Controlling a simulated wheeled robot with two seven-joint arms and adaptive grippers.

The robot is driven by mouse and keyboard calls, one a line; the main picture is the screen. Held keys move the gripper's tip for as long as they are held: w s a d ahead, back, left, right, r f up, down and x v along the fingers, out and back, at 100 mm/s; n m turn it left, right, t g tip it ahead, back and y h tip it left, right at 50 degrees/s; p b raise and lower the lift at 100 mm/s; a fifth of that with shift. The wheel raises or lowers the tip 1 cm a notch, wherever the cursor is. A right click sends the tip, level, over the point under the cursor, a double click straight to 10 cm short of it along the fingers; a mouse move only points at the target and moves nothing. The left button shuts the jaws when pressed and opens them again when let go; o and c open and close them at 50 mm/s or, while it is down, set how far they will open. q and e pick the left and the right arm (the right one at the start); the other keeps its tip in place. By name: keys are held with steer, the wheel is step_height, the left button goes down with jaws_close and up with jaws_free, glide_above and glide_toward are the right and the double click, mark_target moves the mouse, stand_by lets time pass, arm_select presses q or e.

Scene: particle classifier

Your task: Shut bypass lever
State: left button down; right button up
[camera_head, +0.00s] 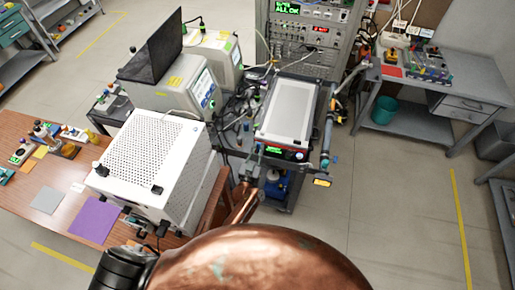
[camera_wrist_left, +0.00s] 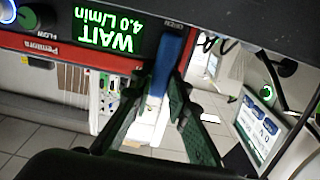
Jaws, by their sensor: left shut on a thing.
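The classifier unit (camera_head: 288,105) is a grey-topped box with a red and black front, on a cart in the middle of the head view. In the left wrist view its front panel (camera_wrist_left: 60,45) has a green display (camera_wrist_left: 105,30) reading WAIT and 4.0 L/min, upside down. A blue lever (camera_wrist_left: 171,58), seemingly the bypass lever, hangs beside the display. My left gripper (camera_wrist_left: 160,82) has its green fingers on both sides of the lever, shut on it. In the head view my left gripper (camera_head: 252,168) is small, just below the unit's front. My right gripper is not in view.
A white perforated box (camera_head: 150,165) stands on the wooden table (camera_head: 22,130) at left. Instruments and a laptop (camera_head: 152,58) are behind it. A rack (camera_head: 310,40) stands behind the unit. Pipes (camera_head: 327,140) run along its right side. Floor at right is clear.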

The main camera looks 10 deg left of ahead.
arm_select(q)
steer(key=c, duration=1.8)
jaws_free()
steer(key=shift+c, duration=0.2)
steer(key=shift+a, duration=0.1)
